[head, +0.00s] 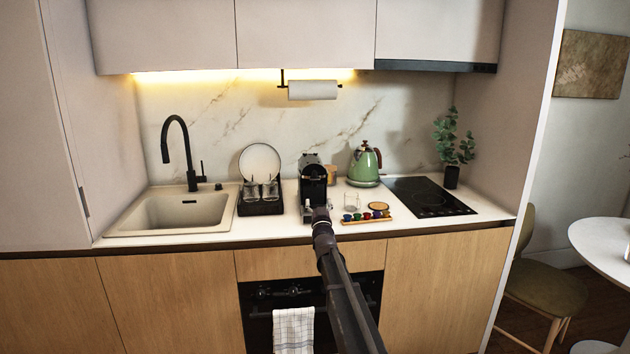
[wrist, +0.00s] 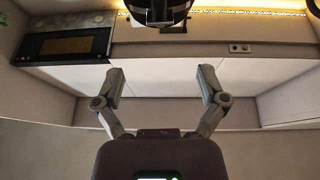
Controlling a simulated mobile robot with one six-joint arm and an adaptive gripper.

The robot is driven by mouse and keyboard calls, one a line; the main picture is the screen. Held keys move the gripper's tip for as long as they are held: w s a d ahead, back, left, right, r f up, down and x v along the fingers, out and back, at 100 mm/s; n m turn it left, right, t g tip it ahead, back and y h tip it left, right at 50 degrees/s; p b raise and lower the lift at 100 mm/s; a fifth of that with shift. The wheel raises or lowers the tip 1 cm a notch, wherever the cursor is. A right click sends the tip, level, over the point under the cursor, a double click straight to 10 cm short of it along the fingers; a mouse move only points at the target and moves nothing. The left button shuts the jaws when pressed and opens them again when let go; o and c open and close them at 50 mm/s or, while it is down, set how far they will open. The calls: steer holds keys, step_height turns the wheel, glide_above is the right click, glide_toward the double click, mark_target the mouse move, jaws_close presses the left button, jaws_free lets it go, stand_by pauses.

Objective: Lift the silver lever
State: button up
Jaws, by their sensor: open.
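A black coffee machine (head: 313,182) stands on the counter, with a grey, silvery top (head: 310,159). The silver lever is too small to tell apart from that top in the head view. My gripper (head: 320,208) is in front of the machine's lower front, at the counter's front edge, and partly covers its base. In the wrist view my gripper (wrist: 161,85) has its two fingers spread wide with nothing between them. A dark part, likely of the machine (wrist: 162,12), shows at the top edge of the wrist view, beyond the fingertips.
A tray of coloured capsules (head: 364,218) and a glass (head: 352,201) stand right of the machine, with a green kettle (head: 364,166) behind. A black dish rack (head: 260,205) stands left. Upper cabinets (head: 305,35) hang above; the wrist view faces their undersides (wrist: 160,80).

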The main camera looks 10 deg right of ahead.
mark_target(315, 180)
steer(key=p+x, duration=0.4)
steer(key=x, duration=0.7)
steer(key=shift+w+r, duration=0.2)
steer(key=shift+w, duration=0.05)
steer(key=c, duration=1.1)
